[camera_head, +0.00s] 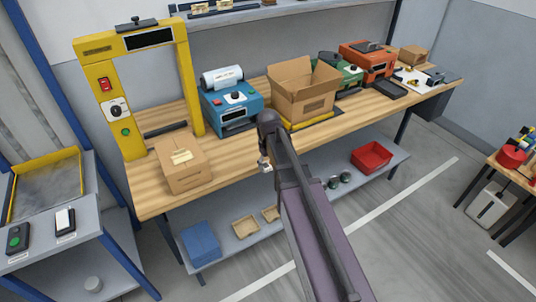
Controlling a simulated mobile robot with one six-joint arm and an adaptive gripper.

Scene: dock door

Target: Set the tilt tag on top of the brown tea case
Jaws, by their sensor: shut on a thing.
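My arm reaches in from the bottom, and my gripper (265,162) is at its far end, over the front edge of the bench. It is shut on a small pale thing, which I take to be the tilt tag; the arm's end hides most of it. A closed brown carton (186,178), which looks like the brown tea case, stands on the bench to the left of my gripper. It has a pale label on top. The gripper is apart from it.
An open cardboard box (300,100) stands just behind my gripper. A blue machine (232,106) and a yellow frame (187,75) stand behind the carton. Green and orange machines (368,60) are farther right. The lower shelf holds a red bin (371,157).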

